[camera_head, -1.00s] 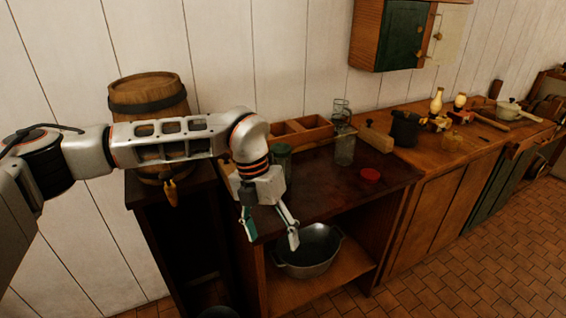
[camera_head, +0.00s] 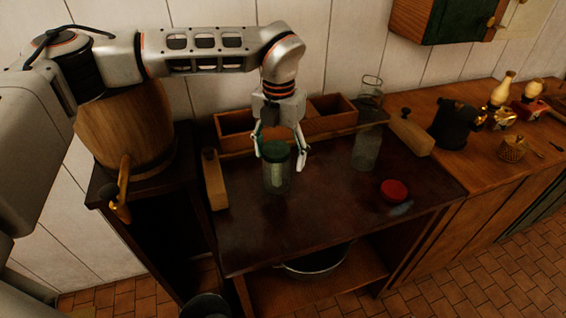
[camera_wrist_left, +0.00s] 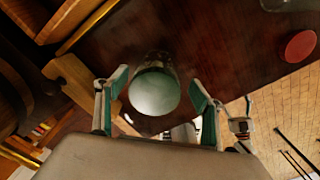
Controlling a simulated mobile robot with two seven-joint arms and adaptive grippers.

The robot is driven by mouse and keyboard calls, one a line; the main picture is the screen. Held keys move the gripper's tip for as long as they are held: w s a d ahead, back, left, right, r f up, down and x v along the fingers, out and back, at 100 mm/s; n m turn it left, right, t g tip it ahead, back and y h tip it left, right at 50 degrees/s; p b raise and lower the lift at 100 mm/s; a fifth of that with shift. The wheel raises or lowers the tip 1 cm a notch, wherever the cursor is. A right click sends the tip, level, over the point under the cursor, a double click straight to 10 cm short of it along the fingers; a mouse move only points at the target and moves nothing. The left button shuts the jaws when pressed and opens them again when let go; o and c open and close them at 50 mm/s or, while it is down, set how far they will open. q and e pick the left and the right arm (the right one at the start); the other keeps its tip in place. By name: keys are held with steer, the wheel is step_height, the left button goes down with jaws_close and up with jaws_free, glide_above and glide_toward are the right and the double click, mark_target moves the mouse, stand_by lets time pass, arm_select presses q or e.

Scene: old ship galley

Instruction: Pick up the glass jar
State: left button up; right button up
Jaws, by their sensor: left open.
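A glass jar with a dark green lid (camera_head: 277,172) stands upright on the dark worktop (camera_head: 325,215). My left gripper (camera_head: 281,158) is open and points down over this jar, its fingers on either side of the lid in the head view. In the left wrist view the jar's round lid (camera_wrist_left: 155,93) lies between the open fingers (camera_wrist_left: 160,84), with gaps on both sides. A clear, lidless glass vessel (camera_head: 366,150) stands farther right, with a red lid (camera_head: 394,190) lying near it.
A wooden divided box (camera_head: 235,129) stands behind the jar, against the wall. A wooden block with a knob (camera_head: 214,180) is to its left and another (camera_head: 411,133) is at the right. A barrel (camera_head: 125,132) stands at far left. The worktop's front is clear.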

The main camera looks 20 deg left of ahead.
mark_target(276, 176)
arm_select(q)
steer(key=f, duration=0.2)
steer(key=shift+s+a+f, duration=0.15)
steer(key=shift+s+f, duration=0.15)
steer(key=f, duration=0.3)
steer(key=shift+s+a+f+p, duration=0.15)
steer(key=shift+a+f+p, duration=0.1)
steer(key=shift+p, duration=0.1)
steer(key=shift+f, duration=0.6)
steer(key=c, duration=1.4)
steer(key=shift+r, duration=0.1)
